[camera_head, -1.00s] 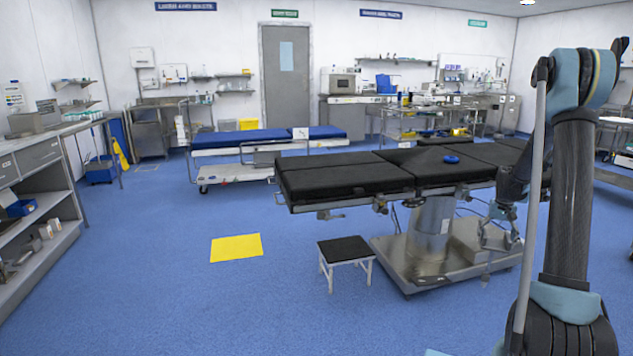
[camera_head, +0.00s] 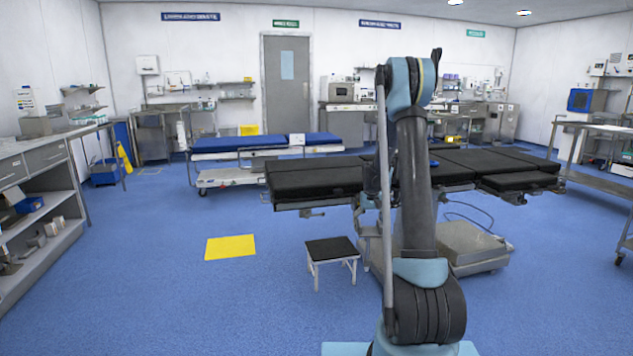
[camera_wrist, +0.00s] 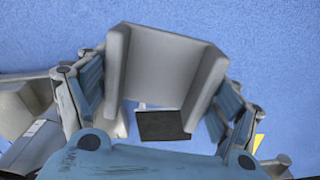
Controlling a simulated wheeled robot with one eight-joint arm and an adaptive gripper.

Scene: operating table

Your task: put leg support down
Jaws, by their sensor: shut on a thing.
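The grey leg support (camera_wrist: 166,72), a U-shaped piece with two side walls, sits between the fingers of my gripper (camera_wrist: 160,95) in the wrist view. The gripper is shut on it, with one finger at each side wall. It is held above the blue floor, with the black top of the step stool (camera_wrist: 163,125) showing below and beyond it. In the head view my own arm stands in front of the operating table and mostly hides the gripper and the leg support.
The black operating table (camera_head: 315,180) is ahead, its base partly behind my arm. The step stool (camera_head: 331,247) stands before it. A yellow floor square (camera_head: 230,247) lies to the left, with open floor around it. A blue-topped stretcher (camera_head: 240,142) is behind and shelving (camera_head: 40,205) is far left.

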